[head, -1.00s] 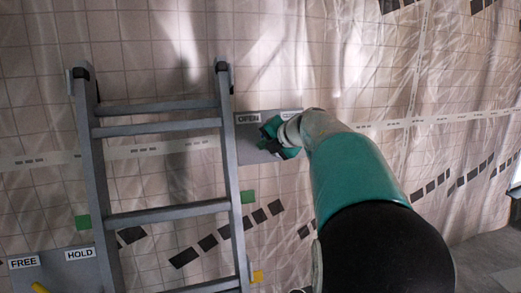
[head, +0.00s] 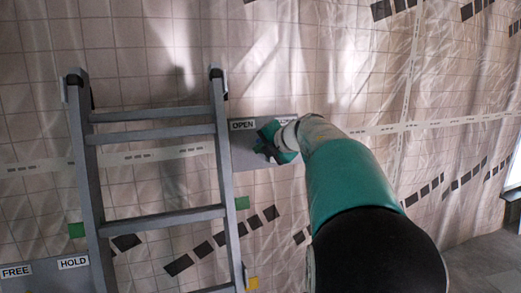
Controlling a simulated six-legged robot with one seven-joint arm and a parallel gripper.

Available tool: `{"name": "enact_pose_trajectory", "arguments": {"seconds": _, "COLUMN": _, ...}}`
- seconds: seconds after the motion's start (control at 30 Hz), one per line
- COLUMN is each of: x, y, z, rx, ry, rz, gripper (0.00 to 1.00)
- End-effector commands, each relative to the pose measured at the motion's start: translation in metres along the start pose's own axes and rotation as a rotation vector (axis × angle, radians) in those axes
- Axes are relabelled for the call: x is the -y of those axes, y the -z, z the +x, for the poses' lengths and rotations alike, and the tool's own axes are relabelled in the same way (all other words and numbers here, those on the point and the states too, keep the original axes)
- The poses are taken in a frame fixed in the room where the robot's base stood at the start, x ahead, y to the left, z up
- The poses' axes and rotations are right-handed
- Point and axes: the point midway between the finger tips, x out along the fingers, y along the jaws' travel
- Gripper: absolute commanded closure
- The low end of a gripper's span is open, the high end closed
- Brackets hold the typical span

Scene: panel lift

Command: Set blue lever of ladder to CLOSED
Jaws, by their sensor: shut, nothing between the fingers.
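A grey panel (head: 240,160) is mounted on the wall just right of the ladder (head: 233,190). Its OPEN label (head: 242,125) is readable at the upper left. A second label to the right is mostly covered by my arm. My teal and dark gripper (head: 262,144) is at the middle of this panel, with its fingers pointing left and toward the wall. It is shut and holds nothing. The blue lever is largely hidden behind the gripper, so its position and any contact with the fingers cannot be told.
A second grey panel (head: 40,277) with FREE (head: 16,271) and HOLD (head: 74,262) labels is at the lower left, partly behind the ladder. A yellow part (head: 253,283) shows by the ladder's lower right. Thin plastic sheeting covers the tiled wall.

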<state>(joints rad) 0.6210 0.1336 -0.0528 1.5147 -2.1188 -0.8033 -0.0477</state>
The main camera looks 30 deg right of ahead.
Motion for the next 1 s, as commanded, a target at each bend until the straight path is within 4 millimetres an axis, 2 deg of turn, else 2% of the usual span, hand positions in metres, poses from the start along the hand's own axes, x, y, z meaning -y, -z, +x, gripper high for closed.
{"name": "enact_pose_trajectory", "arguments": {"seconds": 0.37, "x": -0.001, "y": -0.011, "z": -0.004, "rx": 0.002, "ry": -0.063, "rz": 0.185, "gripper": 1.00}}
{"name": "enact_pose_trajectory", "arguments": {"seconds": 1.0, "x": 0.006, "y": -0.042, "z": -0.015, "rx": 0.002, "ry": -0.264, "rz": 0.757, "gripper": 1.00}}
